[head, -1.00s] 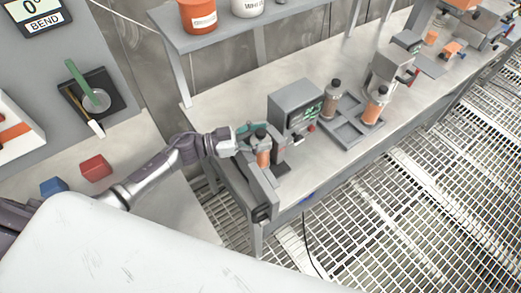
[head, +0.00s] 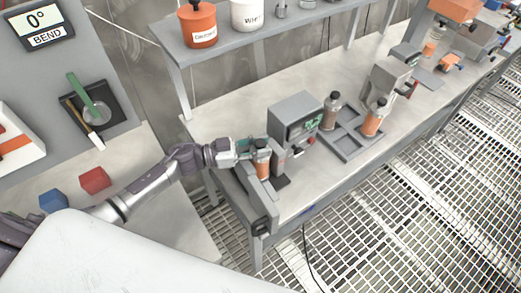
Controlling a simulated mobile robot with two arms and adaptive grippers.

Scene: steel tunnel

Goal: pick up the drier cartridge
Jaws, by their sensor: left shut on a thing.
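The drier cartridge (head: 263,168), an orange cylinder with a dark cap, stands upright at the near left end of the grey bench, by a grey rail-like fixture (head: 262,204). My left gripper (head: 256,152) reaches it from the left and is shut on its upper part. Its lower end is close to the fixture; I cannot tell whether it touches. Two similar capped cartridges are at the grey tray: a greyish-brown one (head: 331,114) and an orange one (head: 375,120). My right gripper is not in view.
A grey meter box (head: 291,112) with a green display stands just right of the held cartridge. A shelf (head: 222,57) with an orange pot (head: 198,26) and a white pot (head: 247,14) is above. Red (head: 95,180) and blue (head: 53,200) blocks lie at left.

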